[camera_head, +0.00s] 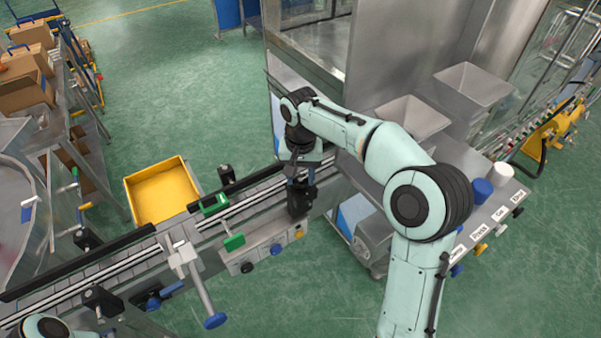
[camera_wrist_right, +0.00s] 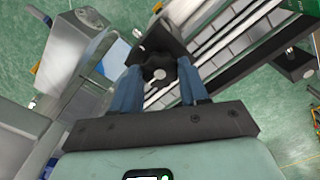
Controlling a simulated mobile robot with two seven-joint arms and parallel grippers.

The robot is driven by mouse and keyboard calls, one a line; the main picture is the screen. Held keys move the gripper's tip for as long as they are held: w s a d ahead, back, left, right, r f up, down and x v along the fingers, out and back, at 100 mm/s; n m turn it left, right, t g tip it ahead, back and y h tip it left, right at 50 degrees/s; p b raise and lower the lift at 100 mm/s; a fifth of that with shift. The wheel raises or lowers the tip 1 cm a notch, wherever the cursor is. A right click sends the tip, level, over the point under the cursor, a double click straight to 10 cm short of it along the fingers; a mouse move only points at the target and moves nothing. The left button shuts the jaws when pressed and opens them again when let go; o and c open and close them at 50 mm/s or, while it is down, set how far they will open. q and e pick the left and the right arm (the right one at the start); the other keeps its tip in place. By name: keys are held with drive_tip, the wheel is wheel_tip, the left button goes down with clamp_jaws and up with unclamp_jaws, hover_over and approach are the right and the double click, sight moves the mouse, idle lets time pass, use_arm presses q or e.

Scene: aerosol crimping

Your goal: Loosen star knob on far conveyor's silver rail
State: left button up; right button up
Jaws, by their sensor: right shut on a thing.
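The black star knob (camera_wrist_right: 158,72) sits against a dark bracket (camera_wrist_right: 157,38) beside the conveyor in the right wrist view. My right gripper (camera_wrist_right: 161,66) has its two blue fingers on either side of the knob and is shut on it. In the head view my right gripper (camera_head: 298,178) reaches down to the black bracket (camera_head: 300,200) at the right end of the conveyor; the knob itself is hard to make out there. The silver rail (camera_head: 240,206) runs along the conveyor. Only a piece of my left arm shows at the bottom left; its gripper is out of view.
A yellow bin (camera_head: 162,190) stands behind the conveyor. Green-handled parts (camera_head: 234,242) and a control box with buttons (camera_head: 262,252) are on the conveyor's near side. A metal machine with hoppers (camera_head: 473,88) stands at the right. Green floor is open at the back left.

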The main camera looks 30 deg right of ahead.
sight(301, 180)
drive_tip(key=shift+n, duration=0.3)
drive_tip(key=o, duration=1.1)
drive_tip(key=shift+c, duration=0.2)
drive_tip(key=shift+r, duration=0.1)
wheel_tip(301, 180, up, 13)
drive_tip(key=shift+r, duration=0.15)
